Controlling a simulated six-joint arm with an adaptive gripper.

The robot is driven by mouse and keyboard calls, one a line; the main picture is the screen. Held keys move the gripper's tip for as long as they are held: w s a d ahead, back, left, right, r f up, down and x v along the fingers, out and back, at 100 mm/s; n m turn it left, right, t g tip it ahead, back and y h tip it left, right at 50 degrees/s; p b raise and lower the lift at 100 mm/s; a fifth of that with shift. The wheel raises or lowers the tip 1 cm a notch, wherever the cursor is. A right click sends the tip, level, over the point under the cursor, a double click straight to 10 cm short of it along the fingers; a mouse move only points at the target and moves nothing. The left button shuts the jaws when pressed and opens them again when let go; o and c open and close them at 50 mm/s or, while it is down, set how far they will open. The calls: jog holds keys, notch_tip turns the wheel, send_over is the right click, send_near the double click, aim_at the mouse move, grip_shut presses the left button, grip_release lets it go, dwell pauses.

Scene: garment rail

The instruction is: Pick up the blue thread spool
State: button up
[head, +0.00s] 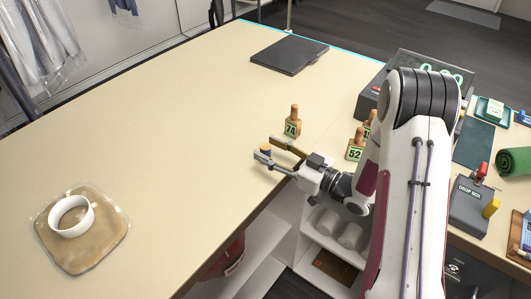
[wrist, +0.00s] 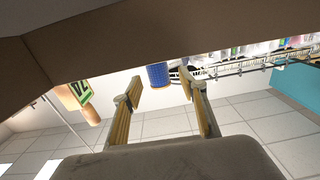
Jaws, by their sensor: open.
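The blue thread spool (head: 265,150) stands on the beige table near its right front edge, partly hidden by my gripper in the head view. In the wrist view the blue spool (wrist: 157,76) shows between the two fingertips in the picture, seemingly at or just beyond them. My gripper (head: 264,147) is open, its fingers spread on either side of the spool. No contact is visible. The gripper (wrist: 164,81) also shows in the wrist view with nothing held.
A wooden peg numbered 74 (head: 292,123) stands close behind the gripper, and one numbered 52 (head: 355,147) to its right. A black folder (head: 289,54) lies farther back. The middle table is clear.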

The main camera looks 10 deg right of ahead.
jog(key=c, duration=1)
jog(key=shift+r, duration=0.15)
notch_tip(320, 180, up, 10)
dwell(0.4)
